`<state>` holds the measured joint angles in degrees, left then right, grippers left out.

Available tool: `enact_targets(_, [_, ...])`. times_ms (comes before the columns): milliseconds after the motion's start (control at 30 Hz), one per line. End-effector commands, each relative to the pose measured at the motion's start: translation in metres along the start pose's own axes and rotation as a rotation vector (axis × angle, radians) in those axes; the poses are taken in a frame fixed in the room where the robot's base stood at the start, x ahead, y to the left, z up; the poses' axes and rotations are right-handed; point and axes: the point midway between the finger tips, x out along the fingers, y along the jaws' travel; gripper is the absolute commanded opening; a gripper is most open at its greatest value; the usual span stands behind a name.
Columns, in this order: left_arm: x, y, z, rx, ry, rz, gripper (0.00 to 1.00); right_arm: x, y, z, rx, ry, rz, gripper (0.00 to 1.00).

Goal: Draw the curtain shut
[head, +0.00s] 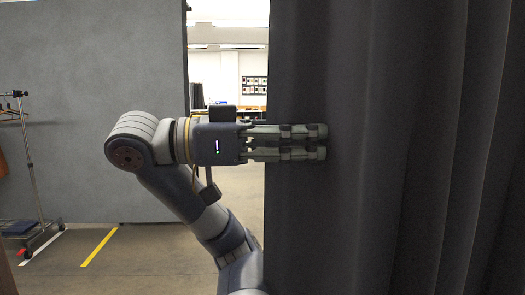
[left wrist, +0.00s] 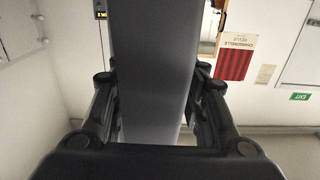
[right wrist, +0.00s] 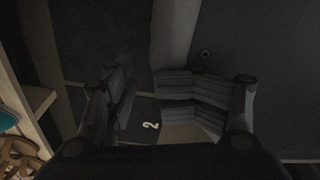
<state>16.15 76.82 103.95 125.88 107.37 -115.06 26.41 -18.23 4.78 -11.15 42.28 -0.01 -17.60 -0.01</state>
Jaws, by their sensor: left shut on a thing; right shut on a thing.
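The dark grey curtain (head: 385,220) hangs in folds over the right of the head view. Its flatter left edge stands upright beside the opening. My left gripper (head: 326,142) reaches in from the left, with its fingers level and overlapping this edge. In the left wrist view a grey strip of the curtain (left wrist: 155,60) runs between the fingers, and the gripper is shut on it. My right gripper (right wrist: 150,95) shows only in its dim wrist view. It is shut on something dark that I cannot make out.
A grey panel (head: 95,100) stands left of the opening. A wheeled rack (head: 35,170) is at the far left. Yellow tape (head: 99,247) marks the floor. Through the opening is a bright room. Shelving (right wrist: 38,95) stands at the left of the right wrist view.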

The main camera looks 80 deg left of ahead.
Motion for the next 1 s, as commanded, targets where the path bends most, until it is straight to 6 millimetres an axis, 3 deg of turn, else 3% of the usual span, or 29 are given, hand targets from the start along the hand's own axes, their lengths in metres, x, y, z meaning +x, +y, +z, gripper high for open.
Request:
enact_targets(433, [-0.012,-0.001,0.003,-0.008,0.002,-0.003,0.27,0.018,0.001,-0.031,0.005,0.024,0.002,0.43])
enact_targets(1000, [-0.016,-0.002,-0.001,-0.007,0.011,0.006,0.27,0.002,0.001,-0.07,0.01,0.042,0.002,0.43])
